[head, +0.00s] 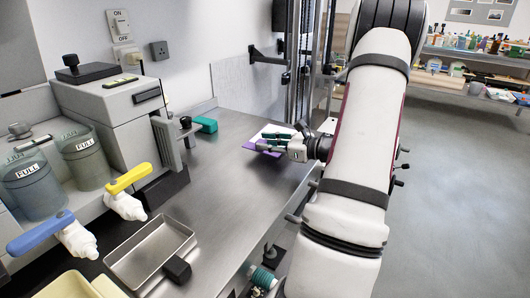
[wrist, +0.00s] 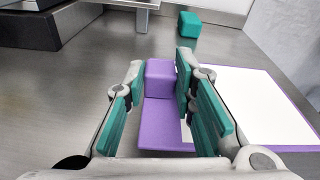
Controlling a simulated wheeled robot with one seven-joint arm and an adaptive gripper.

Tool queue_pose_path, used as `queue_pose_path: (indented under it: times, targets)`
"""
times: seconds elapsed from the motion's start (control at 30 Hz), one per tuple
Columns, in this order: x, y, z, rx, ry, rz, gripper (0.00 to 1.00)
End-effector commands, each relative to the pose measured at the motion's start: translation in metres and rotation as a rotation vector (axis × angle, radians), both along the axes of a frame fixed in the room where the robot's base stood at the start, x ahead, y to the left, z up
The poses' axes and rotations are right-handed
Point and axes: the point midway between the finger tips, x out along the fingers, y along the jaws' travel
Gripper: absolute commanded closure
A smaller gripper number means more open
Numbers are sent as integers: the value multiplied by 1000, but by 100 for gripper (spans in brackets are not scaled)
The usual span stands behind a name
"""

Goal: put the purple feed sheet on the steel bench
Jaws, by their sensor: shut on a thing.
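The purple feed sheet (head: 261,148) has a white face, a purple edge and a raised purple block. My gripper (head: 276,141) is shut on this block. In the wrist view the purple block of the feed sheet (wrist: 161,78) sits between the green pads of my gripper (wrist: 162,72), and the white face spreads out to the right. The sheet is over the far part of the steel bench (head: 215,185), near the column. It looks roughly flat; I cannot tell whether it touches the bench. The fingers hide part of it in the head view.
A green block (head: 206,125) lies on the bench near the grey machine (head: 115,112). The middle of the bench is clear. A dark column frame (head: 294,60) rises behind.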

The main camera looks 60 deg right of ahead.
Motion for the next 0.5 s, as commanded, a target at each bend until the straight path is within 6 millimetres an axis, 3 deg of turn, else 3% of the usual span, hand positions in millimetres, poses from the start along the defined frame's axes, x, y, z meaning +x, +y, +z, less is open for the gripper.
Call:
queue_pose_path:
  times: [0.17,0.33,0.5]
  targets:
    - [14,-4,-1,0,-2,3,100]
    - [13,-5,-29,4,0,-1,100]
    - [13,-5,-37,-1,-1,0,100]
